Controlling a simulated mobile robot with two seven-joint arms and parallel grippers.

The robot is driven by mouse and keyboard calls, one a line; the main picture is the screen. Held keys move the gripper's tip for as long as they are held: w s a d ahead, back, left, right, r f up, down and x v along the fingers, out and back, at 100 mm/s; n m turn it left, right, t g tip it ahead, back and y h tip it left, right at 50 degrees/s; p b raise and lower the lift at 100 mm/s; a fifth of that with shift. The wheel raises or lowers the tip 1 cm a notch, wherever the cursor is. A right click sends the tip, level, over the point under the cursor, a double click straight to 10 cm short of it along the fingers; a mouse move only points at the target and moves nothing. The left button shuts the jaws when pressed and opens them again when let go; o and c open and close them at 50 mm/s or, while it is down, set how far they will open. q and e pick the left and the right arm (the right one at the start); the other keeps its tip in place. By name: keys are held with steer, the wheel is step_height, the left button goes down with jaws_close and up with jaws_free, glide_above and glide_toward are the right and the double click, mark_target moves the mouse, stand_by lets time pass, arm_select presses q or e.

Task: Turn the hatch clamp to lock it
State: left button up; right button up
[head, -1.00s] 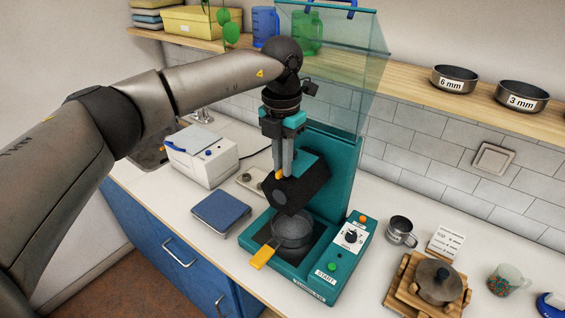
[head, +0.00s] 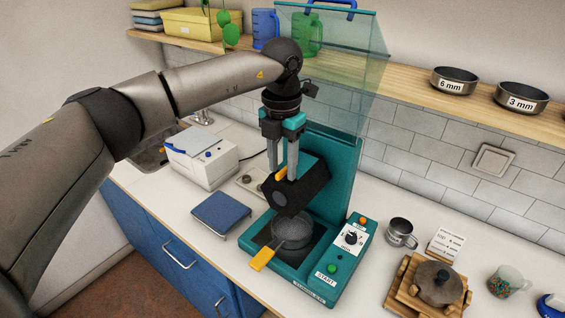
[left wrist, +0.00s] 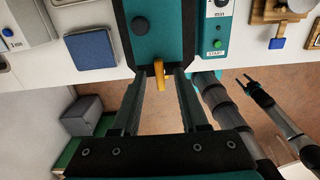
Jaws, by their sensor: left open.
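A teal machine (head: 345,180) stands on the counter with a black block (head: 298,190) on its front. A small orange lever (head: 281,173) sits at the top of the block and looks like the hatch clamp. My left gripper (head: 285,178) points down at it, open, with its fingertips close by; contact is unclear. In the left wrist view an orange piece (left wrist: 159,74) shows between the open fingers; I cannot tell whether it is the lever. My right gripper (left wrist: 243,80) shows small in that view, its fingers apart, away from the machine.
A clear teal-tinted hood (head: 335,70) rises above. A wooden stand (head: 410,290) and metal cup (head: 401,233) stand at right.

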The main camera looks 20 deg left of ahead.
mark_target(281, 170)
arm_select(q)
step_height(281, 170, up, 15)
steer(key=b, duration=0.1)
stand_by(0.3)
steer(key=shift+a, duration=0.1)
